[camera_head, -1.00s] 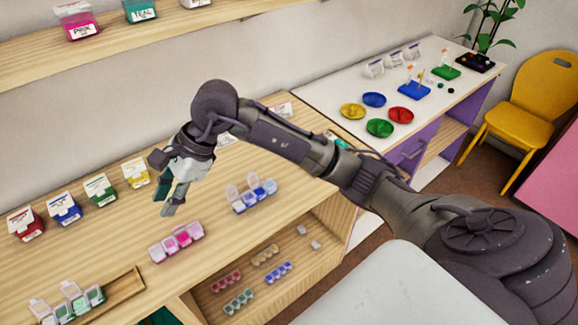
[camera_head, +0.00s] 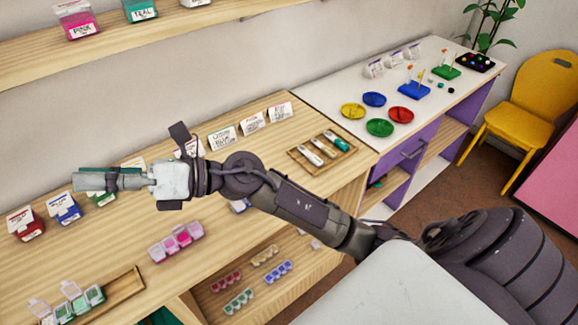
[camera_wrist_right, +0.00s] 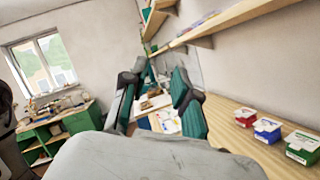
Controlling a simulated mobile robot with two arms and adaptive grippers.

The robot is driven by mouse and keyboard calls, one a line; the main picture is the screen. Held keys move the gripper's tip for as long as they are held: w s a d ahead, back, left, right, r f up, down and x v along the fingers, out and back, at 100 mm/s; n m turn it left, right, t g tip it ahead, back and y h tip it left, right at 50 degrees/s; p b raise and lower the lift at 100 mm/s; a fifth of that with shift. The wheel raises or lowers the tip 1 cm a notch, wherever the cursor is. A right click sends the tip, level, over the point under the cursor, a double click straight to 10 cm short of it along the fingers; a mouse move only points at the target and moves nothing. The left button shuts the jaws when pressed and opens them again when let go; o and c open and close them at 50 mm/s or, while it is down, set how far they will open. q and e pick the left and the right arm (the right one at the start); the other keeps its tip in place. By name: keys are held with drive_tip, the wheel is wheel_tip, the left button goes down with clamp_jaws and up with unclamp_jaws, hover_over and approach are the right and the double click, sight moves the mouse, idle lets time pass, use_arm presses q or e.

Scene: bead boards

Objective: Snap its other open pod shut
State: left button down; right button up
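The green pod strip (camera_head: 80,304) lies at the front left, with two clear lids standing up (camera_head: 55,299). The pink pod strip (camera_head: 176,242) lies in the middle of the bench; its lids look down. The blue pod strip (camera_head: 238,206) is mostly hidden behind my right arm, so its lids cannot be seen. My right gripper (camera_head: 82,181) is raised over the back left of the bench, pointing left, away from the strips. In the right wrist view my right gripper (camera_wrist_right: 156,98) has its green-padded fingers apart with nothing between them. My left gripper is out of view.
Red (camera_head: 25,224) and blue (camera_head: 64,208) boxes stand at the back left; a green box (camera_head: 104,198) is partly behind the gripper. A wooden tray (camera_head: 300,158) with tools lies at the right. Several small strips sit on the shelf below (camera_head: 250,277).

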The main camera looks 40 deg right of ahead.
drive_tip(key=w+d+f+m+t+h, duration=0.3)
drive_tip(key=d+m+t+h, duration=0.45)
drive_tip(key=m, duration=0.65)
drive_tip(key=w+d+f+m+t+h, duration=0.3)
drive_tip(key=d+m+t+h, duration=0.45)
drive_tip(key=m, duration=0.55)
drive_tip(key=s+d+f+m+g+h, duration=0.2)
drive_tip(key=f+m+g, duration=0.1)
drive_tip(key=f, duration=0.3)
drive_tip(key=s+d+f+m+g+h, duration=0.2)
drive_tip(key=s+f+m+g, duration=0.1)
drive_tip(key=f, duration=0.3)
drive_tip(key=s+d+f+m+g+h, duration=0.2)
drive_tip(key=d+f+m+g+h, duration=0.1)
drive_tip(key=f, duration=0.3)
drive_tip(key=shift+s+d+f+m, duration=0.1)
drive_tip(key=shift+s+f+m, duration=0.1)
drive_tip(key=shift+f+m, duration=0.35)
drive_tip(key=s+f+m+g, duration=0.2)
drive_tip(key=s+f+g, duration=0.2)
drive_tip(key=s+f, duration=0.3)
drive_tip(key=s+f+m+g+y+b, duration=0.1)
drive_tip(key=s+f+m+g, duration=0.1)
drive_tip(key=s+f+g, duration=0.2)
drive_tip(key=s+a+f, duration=0.1)
drive_tip(key=s+f, duration=0.2)
drive_tip(key=f, duration=0.5)
drive_tip(key=shift+s+f+g, duration=0.15)
drive_tip(key=shift+f+g, duration=0.25)
drive_tip(key=shift+d, duration=0.1)
